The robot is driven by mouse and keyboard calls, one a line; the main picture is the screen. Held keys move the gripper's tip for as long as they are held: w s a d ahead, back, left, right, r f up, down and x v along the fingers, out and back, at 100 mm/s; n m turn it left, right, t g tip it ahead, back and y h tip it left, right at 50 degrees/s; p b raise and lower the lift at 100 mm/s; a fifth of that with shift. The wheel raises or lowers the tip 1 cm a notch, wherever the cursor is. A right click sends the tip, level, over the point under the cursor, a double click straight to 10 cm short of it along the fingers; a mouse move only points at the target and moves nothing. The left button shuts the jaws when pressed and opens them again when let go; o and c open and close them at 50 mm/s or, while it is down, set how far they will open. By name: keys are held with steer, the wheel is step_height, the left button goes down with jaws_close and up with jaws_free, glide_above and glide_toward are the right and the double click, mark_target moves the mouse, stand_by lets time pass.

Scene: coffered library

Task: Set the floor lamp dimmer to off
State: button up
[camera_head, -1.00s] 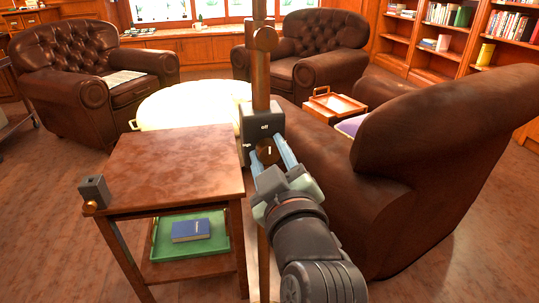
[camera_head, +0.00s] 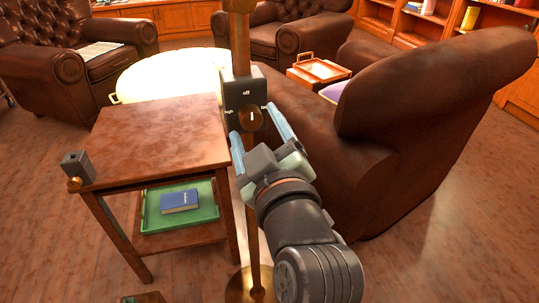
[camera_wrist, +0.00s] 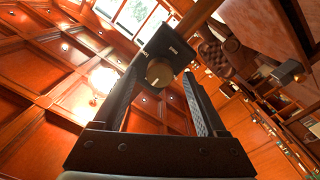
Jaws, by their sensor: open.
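The floor lamp dimmer (camera_head: 244,93) is a dark box on the lamp's brass pole (camera_head: 241,45), with "off" at its top and further labels at its left and right sides.
A wooden side table (camera_head: 160,135) stands close at the left, with a green tray (camera_head: 150,215) and a blue book (camera_head: 180,201) on its lower shelf. A brown leather sofa (camera_head: 400,130) stands close at the right. The lamp's round base (camera_head: 252,285) is on the floor.

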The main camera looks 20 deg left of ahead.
steer(key=p+v, duration=0.1)
steer(key=v, duration=0.9)
steer(key=shift+s+d, duration=0.1)
steer(key=s+d+r+m+t+h+p, duration=0.1)
steer(key=d+r+m+t+h, duration=0.3)
steer(key=r, duration=0.7)
steer(key=s+d+r+m+t+h+p, duration=0.1)
steer(key=d+r+m+t+h+p, duration=0.25)
steer(key=r, duration=0.85)
steer(key=d+r+m+t+h, duration=0.1)
steer(key=r+m+t+h, duration=0.2)
steer(key=r+m+t, duration=0.55)
step_height(320, 180, up, 39)
steer(key=n+g+p, duration=0.2)
steer(key=g+p, duration=0.1)
steer(key=p, duration=3.3)
steer(key=shift+d+g+p, duration=0.2)
steer(key=shift+g+p, duration=0.1)
steer(key=shift+f+y, duration=0.1)
steer(key=shift+y, duration=0.15)
